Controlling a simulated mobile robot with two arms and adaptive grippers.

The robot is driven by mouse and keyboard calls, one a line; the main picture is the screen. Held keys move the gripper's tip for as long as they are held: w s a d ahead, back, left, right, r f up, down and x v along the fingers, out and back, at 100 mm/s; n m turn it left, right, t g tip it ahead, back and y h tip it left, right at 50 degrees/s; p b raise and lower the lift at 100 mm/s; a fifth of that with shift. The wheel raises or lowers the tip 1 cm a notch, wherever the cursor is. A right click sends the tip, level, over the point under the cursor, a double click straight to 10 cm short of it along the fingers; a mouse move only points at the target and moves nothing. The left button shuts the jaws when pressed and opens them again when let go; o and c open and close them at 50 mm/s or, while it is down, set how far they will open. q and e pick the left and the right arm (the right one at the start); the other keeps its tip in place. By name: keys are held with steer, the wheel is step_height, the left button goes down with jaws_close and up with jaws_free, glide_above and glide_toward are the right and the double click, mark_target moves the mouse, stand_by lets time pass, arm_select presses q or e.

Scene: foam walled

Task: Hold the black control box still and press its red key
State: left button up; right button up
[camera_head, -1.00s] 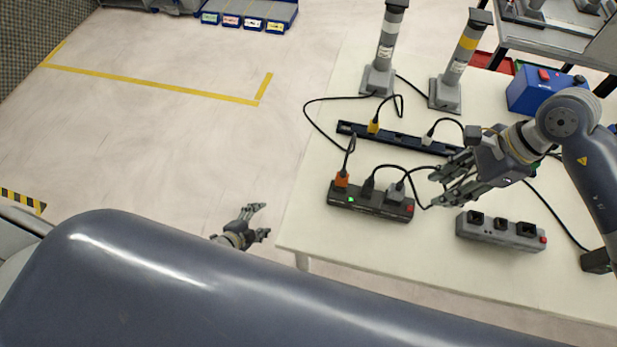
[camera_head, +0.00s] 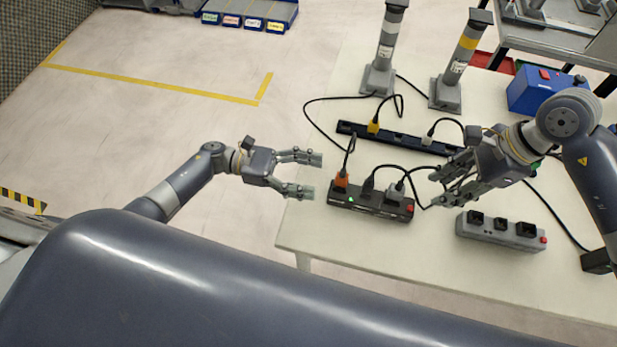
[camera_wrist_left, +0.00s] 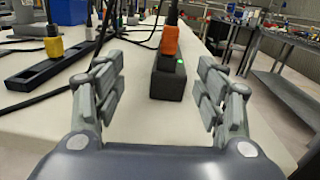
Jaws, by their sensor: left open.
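The black control box (camera_head: 370,205) lies on the white table near its left end. Its red key (camera_head: 409,209) is at its right end, and a green light glows near its left end. An orange plug, a black plug and a grey plug stand in its top. My left gripper (camera_head: 318,176) is open and empty just left of the box. In the left wrist view the box (camera_wrist_left: 168,85) lies ahead between the two open fingers (camera_wrist_left: 165,95), apart from them. My right gripper (camera_head: 436,190) has its fingers apart and empty, above the table right of the box.
A grey power strip (camera_head: 500,232) with its own red key lies to the right. A long black rail (camera_head: 398,138) with yellow and white plugs lies behind the box. Loose black cables cross the table. Two grey posts (camera_head: 383,50) and a blue case (camera_head: 540,90) stand farther back.

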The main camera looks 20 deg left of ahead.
mark_target(345, 188)
arm_select(q)
steer(key=shift+s+d+m+g, duration=0.25)
steer(key=shift+s+m+g, duration=0.2)
steer(key=shift+m+g, duration=0.05)
steer(key=shift+s+d, duration=0.15)
steer(key=shift+d, duration=0.1)
steer(key=d, duration=1)
steer(key=shift+w+d, duration=0.15)
steer(key=shift+w, duration=0.1)
steer(key=c, duration=1.3)
arm_select(e)
jaws_close()
